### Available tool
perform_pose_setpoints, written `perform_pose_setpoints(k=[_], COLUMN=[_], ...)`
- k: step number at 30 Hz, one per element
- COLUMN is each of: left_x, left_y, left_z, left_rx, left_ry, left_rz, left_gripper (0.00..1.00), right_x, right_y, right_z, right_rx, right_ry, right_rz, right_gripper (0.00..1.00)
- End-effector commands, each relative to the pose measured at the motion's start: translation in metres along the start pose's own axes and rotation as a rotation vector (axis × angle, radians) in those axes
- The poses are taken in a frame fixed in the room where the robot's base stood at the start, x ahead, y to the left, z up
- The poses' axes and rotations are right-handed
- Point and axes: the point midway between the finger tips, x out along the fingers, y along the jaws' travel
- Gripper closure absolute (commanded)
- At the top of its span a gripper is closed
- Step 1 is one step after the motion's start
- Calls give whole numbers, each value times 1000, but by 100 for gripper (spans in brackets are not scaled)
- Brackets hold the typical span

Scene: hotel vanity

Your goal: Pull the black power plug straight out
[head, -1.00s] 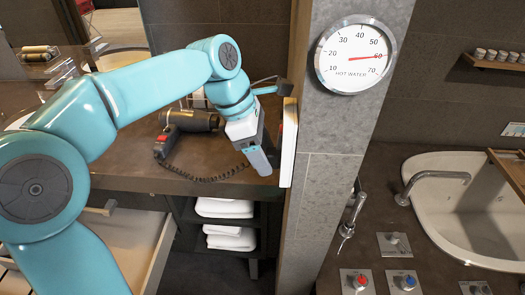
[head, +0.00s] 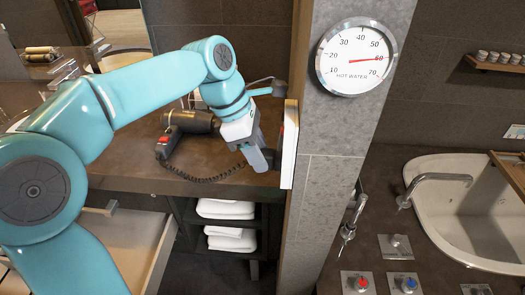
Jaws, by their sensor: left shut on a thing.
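My left gripper (head: 260,157) is shut on the black power plug (head: 271,155), beside the white panel (head: 290,143) on the side of the grey pillar. Only a small dark part of the plug shows between the finger and the panel; the fingers hide the rest. I cannot tell whether its prongs are still in the socket. A black coiled cord (head: 205,180) runs over the counter from the hair dryer (head: 193,121) to near the gripper. My right gripper is not in view.
The grey pillar (head: 325,190) with a hot water dial (head: 357,58) stands just right of the gripper. A brown counter (head: 215,160) lies below it, with folded white towels (head: 226,208) on shelves underneath. A sink (head: 470,215) and taps are at the right.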

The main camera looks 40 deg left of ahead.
Motion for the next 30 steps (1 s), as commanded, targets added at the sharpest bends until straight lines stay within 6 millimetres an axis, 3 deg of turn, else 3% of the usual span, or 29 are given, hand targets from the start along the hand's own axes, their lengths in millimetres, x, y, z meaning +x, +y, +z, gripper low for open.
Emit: perform_pose_setpoints(k=[30], left_x=[-13], left_y=[0], left_z=[-31], left_rx=[-1], left_ry=[0], left_rz=[0], left_gripper=[100], right_x=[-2], right_y=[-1], right_z=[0], right_rx=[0], right_ry=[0], right_rz=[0], right_gripper=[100])
